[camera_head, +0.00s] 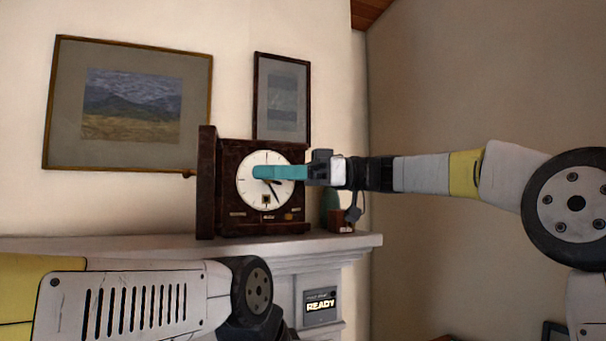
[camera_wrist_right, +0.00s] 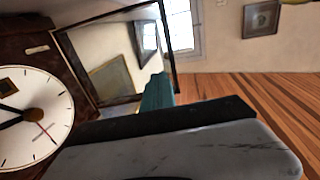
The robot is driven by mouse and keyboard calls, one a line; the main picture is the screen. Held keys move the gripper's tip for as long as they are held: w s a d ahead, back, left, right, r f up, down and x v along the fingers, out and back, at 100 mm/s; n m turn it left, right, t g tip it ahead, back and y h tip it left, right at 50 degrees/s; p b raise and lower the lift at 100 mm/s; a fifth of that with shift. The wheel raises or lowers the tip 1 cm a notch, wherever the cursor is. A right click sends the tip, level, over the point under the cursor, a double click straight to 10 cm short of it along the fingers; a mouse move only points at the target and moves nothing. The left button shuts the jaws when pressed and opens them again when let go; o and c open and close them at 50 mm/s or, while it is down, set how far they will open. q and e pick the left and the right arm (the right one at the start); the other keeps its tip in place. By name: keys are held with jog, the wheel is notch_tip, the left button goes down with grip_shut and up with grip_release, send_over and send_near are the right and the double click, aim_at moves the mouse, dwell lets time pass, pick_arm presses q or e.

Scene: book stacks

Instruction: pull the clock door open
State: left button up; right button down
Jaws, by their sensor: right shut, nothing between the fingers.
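The dark wooden clock (camera_head: 262,226) stands on the mantel, with a white round dial (camera_head: 256,193). Its door (camera_head: 207,183) is swung out at the left side and shows nearly edge-on, with a small knob (camera_head: 188,174) on its far side. In the right wrist view the door (camera_wrist_right: 70,48) shows as a dark frame around a reflecting pane, standing away from the dial (camera_wrist_right: 30,118). My right gripper (camera_head: 262,172) is shut and empty, with teal fingers in front of the dial, right of the door. Its teal fingers (camera_wrist_right: 157,92) overlap the door frame in the wrist view; contact is unclear. My left gripper is out of view.
The mantel (camera_head: 330,240) runs beneath the clock. A small brown box (camera_head: 341,221) stands right of the clock. Two framed pictures (camera_head: 130,105) (camera_head: 282,98) hang on the wall behind. A small "READY" panel (camera_head: 320,305) is below the mantel. The right wall side is clear.

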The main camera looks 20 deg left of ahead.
aim_at(194, 172)
jog(key=x, duration=0.8)
jog(key=shift+a, duration=0.25)
jog(key=shift+s, duration=0.15)
jog(key=a, duration=0.1)
jog(key=s+a+m+t, duration=0.1)
jog(key=a, duration=0.1)
jog(key=s+a+t+y, duration=0.1)
jog(key=shift+a+m, duration=0.25)
jog(key=shift+m, duration=0.05)
jog(key=shift+w+d, duration=0.1)
jog(key=shift+d, duration=0.1)
